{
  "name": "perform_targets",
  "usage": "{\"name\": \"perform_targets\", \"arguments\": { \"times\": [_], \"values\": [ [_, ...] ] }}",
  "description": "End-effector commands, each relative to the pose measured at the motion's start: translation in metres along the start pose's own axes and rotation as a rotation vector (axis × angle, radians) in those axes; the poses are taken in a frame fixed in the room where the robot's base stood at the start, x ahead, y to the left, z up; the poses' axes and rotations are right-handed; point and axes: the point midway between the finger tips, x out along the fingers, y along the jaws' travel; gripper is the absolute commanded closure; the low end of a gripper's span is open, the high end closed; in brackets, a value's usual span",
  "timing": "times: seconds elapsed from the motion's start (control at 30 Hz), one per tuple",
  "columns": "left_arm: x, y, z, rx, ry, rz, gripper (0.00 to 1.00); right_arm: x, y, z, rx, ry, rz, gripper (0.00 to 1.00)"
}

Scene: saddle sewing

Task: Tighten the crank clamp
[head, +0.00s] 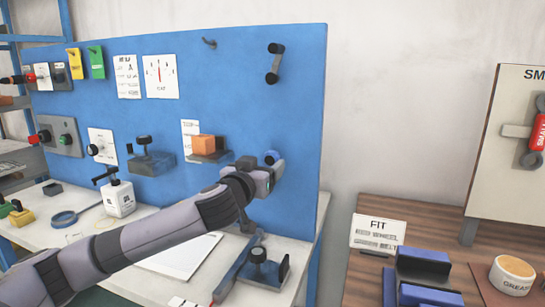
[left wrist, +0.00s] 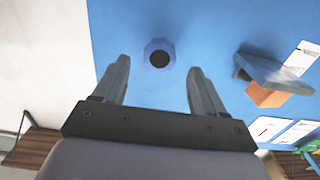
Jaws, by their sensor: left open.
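My left gripper (head: 272,172) is at the lower right of the blue panel, its arm coming in from the left. In the left wrist view my left gripper (left wrist: 160,68) is open and empty. A blue faceted knob with a dark centre (left wrist: 159,54) shows between its fingertips, with a gap on both sides. The knob (head: 271,157) also shows just above the gripper in the head view. A black crank-shaped handle (head: 274,63) is on the panel's upper right, well above the gripper. I cannot tell which part is the crank clamp. My right gripper is out of view.
An orange block on a dark bracket (head: 203,146) is on the panel left of the gripper. A black-knobbed clamp (head: 262,268) stands on the white bench below. A wooden table with a FIT sign (head: 378,232) is to the right. The panel's upper right is mostly bare.

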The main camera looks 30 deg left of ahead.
Motion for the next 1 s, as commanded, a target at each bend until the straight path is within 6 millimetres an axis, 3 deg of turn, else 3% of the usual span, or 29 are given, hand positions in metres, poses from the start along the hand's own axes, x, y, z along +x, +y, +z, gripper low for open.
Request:
{"name": "perform_targets", "arguments": {
  "times": [0.43,0.9,1.0],
  "values": [
    [0.049,0.001,-0.001,-0.001,-0.001,0.0,0.29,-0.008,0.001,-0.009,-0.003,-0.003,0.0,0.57],
    [0.056,0.001,0.0,0.001,-0.001,0.001,0.29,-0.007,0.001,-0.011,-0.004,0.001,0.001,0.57],
    [0.056,0.001,0.001,0.001,-0.001,0.001,0.61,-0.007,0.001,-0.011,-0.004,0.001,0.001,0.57]
  ]
}}
